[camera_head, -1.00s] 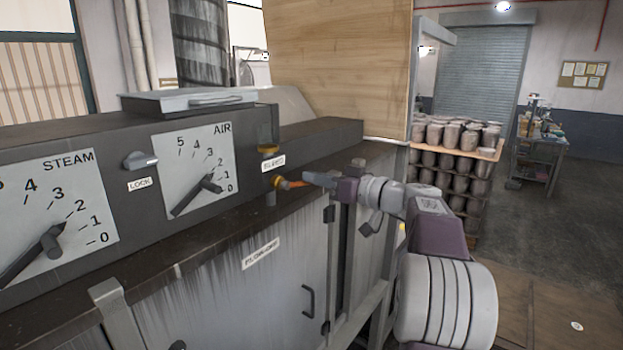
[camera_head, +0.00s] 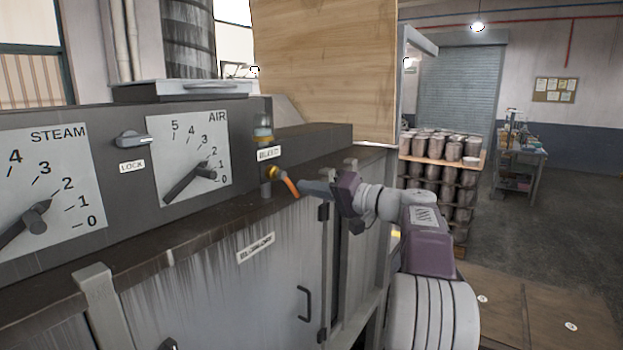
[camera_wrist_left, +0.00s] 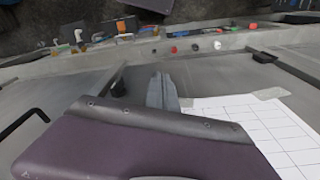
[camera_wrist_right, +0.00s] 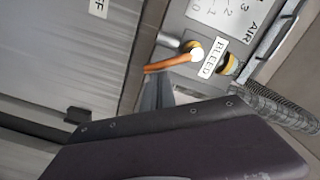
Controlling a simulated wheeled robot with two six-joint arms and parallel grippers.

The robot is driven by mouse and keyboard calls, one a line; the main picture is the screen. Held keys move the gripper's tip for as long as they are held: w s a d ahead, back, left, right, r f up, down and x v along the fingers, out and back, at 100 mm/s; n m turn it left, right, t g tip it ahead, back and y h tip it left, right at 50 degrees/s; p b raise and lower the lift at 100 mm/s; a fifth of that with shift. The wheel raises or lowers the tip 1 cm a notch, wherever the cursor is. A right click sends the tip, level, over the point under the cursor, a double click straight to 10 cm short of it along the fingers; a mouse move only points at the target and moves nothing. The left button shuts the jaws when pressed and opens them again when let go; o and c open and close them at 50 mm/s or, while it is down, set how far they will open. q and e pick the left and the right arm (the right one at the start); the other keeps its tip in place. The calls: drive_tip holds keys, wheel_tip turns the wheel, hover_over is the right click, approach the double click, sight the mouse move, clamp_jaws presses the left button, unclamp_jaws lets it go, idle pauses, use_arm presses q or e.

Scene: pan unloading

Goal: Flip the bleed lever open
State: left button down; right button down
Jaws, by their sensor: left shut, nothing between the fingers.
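The orange bleed lever (camera_head: 291,186) slopes down to the right from its brass valve (camera_head: 272,172), below the BLEED label (camera_head: 268,153). In the right wrist view the lever (camera_wrist_right: 170,63) runs across just beyond my right fingertips. My right gripper (camera_head: 303,187) has its fingers together, with the tips at the lever's lower part. Whether they touch it I cannot tell. The fingers also show in the right wrist view (camera_wrist_right: 157,82). My left gripper (camera_wrist_left: 161,80) is shut and empty in the left wrist view, away from the lever.
The STEAM dial (camera_head: 45,190), the AIR dial (camera_head: 190,155) and the LOCK knob (camera_head: 131,139) sit left of the valve. A sight glass (camera_head: 263,128) stands above it. A rack of pans (camera_head: 440,180) stands behind my right arm. Floor at the right is open.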

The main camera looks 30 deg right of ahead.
drive_tip(key=shift+s+a+f+m+b, duration=0.2)
drive_tip(key=shift+a+f+m+b, duration=0.25)
drive_tip(key=shift+m+b, duration=0.35)
drive_tip(key=shift+s+a+f+m+b, duration=0.2)
drive_tip(key=shift+a+m+b, duration=0.4)
drive_tip(key=shift+m, duration=0.4)
drive_tip(key=shift+s+a+f+m+b, duration=0.15)
drive_tip(key=shift+a+f+m+b, duration=0.3)
drive_tip(key=shift+m+b, duration=0.4)
drive_tip(key=shift+r, duration=0.1)
